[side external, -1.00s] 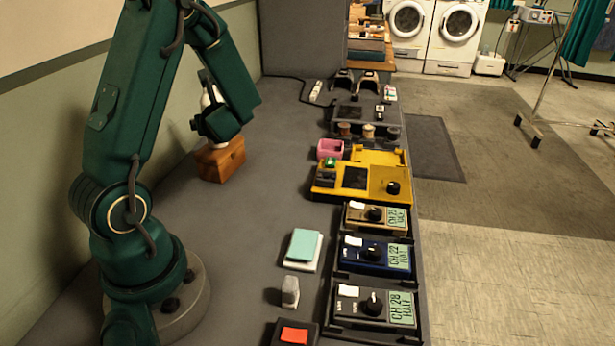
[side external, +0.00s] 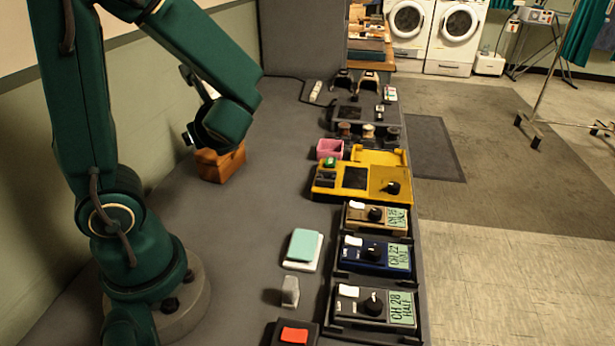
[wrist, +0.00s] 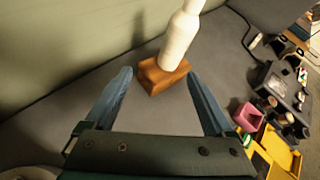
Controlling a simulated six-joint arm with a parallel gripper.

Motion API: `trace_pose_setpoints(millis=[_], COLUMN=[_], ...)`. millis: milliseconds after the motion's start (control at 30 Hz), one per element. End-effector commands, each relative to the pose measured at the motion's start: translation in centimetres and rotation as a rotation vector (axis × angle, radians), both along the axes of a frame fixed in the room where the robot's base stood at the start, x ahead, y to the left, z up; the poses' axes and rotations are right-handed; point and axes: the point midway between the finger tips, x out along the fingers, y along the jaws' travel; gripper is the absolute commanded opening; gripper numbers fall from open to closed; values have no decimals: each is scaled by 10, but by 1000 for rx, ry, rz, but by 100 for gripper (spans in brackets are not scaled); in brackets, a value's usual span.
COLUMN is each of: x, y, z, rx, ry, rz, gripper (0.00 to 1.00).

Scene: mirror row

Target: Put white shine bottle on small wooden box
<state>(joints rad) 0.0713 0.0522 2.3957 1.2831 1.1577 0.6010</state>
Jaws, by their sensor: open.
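The white bottle (wrist: 180,38) stands upright on the small wooden box (wrist: 150,80) in the wrist view, its base on the box top. The box also shows in the side view (side external: 222,166), where my arm hides most of the bottle. My gripper (wrist: 160,82) is open, one finger to each side of the view, with nothing between the fingers. The bottle and box are beyond the fingertips, apart from them. In the side view the gripper is largely hidden behind my forearm, just above and beside the box.
A pink box (side external: 330,149) and a yellow tray (side external: 378,158) stand to the right. Several dial units, including a blue one (side external: 375,254), line the table's right edge. A teal-topped block (side external: 304,246) lies nearer. The grey table (side external: 250,215) between is clear.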

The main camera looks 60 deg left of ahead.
Motion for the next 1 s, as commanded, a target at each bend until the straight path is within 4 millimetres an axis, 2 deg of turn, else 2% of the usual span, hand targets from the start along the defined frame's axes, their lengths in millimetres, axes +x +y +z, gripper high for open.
trace_pose_setpoints(millis=[100, 200, 333, 400, 500, 600, 700, 1000], x=[-24, -35, -32, -27, -20, -16, -14, -13], y=[-28, -67, -123, -149, -179, -196, -204, -205], z=[-10, -20, -20, -13, 0, 11, 16, 17], rx=[-224, -465, -786, -943, -1127, -1246, -1301, -1309], ry=[-251, -491, -765, -876, -985, -1042, -1063, -1063], rz=[224, 449, 727, 855, 1001, 1093, 1138, 1147], gripper=[88, 88, 88, 88, 88, 88, 88, 88])
